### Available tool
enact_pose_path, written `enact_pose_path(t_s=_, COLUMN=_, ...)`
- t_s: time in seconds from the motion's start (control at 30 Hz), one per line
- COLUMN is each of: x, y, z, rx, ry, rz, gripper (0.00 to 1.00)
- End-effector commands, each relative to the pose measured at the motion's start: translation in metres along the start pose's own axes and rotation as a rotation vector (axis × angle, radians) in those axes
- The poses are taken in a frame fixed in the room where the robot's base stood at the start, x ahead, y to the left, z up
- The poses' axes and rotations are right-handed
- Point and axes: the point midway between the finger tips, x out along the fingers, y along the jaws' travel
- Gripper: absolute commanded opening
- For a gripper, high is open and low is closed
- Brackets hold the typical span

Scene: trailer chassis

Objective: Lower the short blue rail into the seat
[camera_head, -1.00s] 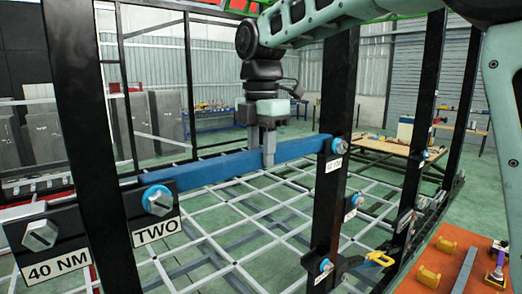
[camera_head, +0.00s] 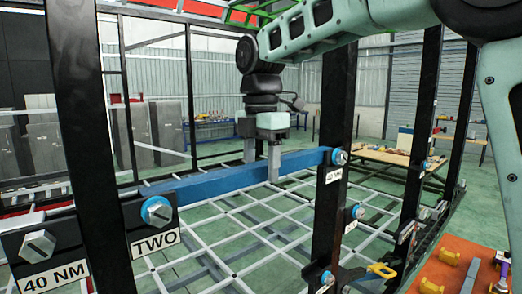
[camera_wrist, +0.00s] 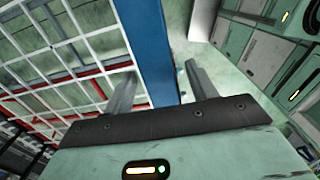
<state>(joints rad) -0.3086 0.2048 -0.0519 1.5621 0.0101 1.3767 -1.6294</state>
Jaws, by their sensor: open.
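My gripper (camera_head: 262,157) is open above the rail with one finger on each side. In the wrist view the blue rail (camera_wrist: 150,45) runs between the spread fingers, with gaps visible.
The 40 NM plate (camera_head: 45,260) with a bolt is at lower left. A white grid (camera_head: 230,235) lies below the rail. An orange table (camera_head: 455,270) with yellow parts stands at lower right. Black posts stand close on the right.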

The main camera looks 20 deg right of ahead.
Motion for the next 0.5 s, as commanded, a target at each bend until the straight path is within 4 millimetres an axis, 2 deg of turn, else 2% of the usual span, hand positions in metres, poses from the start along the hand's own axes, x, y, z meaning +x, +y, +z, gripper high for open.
enact_pose_path(t_s=0.17, x=-0.02, y=0.001, z=0.0, rx=0.0, ry=0.0, rz=0.007, gripper=0.57)
enact_pose_path(t_s=0.5, x=-0.088, y=0.001, z=0.0, rx=0.0, ry=-0.001, rz=0.007, gripper=0.57)
